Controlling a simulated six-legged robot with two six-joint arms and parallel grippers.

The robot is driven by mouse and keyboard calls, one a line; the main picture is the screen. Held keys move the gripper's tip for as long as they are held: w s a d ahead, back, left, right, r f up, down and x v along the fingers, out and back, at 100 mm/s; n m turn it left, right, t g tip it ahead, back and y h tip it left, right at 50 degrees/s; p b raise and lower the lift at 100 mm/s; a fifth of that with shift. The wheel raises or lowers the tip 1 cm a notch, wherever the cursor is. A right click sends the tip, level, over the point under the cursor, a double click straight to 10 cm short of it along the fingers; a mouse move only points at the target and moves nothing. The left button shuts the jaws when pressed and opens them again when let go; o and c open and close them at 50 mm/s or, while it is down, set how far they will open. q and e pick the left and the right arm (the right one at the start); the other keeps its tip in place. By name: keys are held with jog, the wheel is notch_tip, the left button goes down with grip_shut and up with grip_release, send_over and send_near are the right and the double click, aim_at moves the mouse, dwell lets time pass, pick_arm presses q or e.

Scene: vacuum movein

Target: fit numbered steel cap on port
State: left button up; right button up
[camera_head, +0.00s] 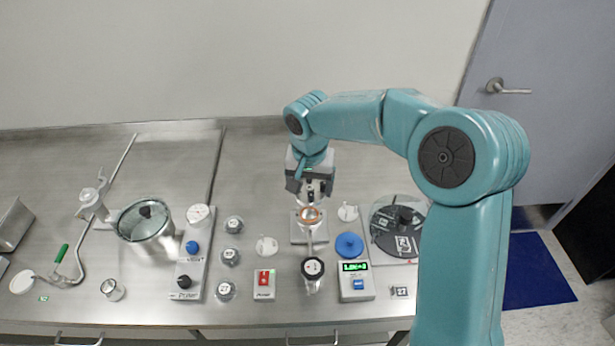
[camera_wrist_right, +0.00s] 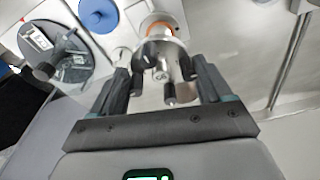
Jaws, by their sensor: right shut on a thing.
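My right gripper (camera_head: 309,190) reaches down over the port (camera_head: 310,217), a steel fitting with an orange ring on a small grey base plate. In the right wrist view, the fingers (camera_wrist_right: 168,92) are shut on a shiny steel piece (camera_wrist_right: 162,62) with a small bolt-like end. Several small steel pieces with white numbered tops stand left of the port, including a far one (camera_head: 233,225) and a near one (camera_head: 225,290). My left gripper is not in view.
A black-topped fitting (camera_head: 313,268) stands in front of the port. A green-display gauge (camera_head: 355,281), blue disc (camera_head: 349,245) and round dark plate (camera_head: 398,228) lie right. A pump panel (camera_head: 193,255) and glass-lidded pot (camera_head: 146,222) stand left. The bench behind is clear.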

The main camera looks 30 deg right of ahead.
jog(key=shift+f+b, duration=0.1)
jog(key=shift+b, duration=0.2)
notch_tip(320, 180, down, 4)
jog(key=b, duration=0.2)
jog(key=shift+w+b, duration=0.15)
jog(key=shift+b, duration=0.25)
jog(key=shift+f+b, duration=0.75)
jog(key=shift+f, duration=0.2)
jog(key=shift+r, duration=0.1)
dwell(0.3)
jog(key=shift+f+b, duration=0.6)
jog(key=shift+b, duration=0.1)
dwell(0.5)
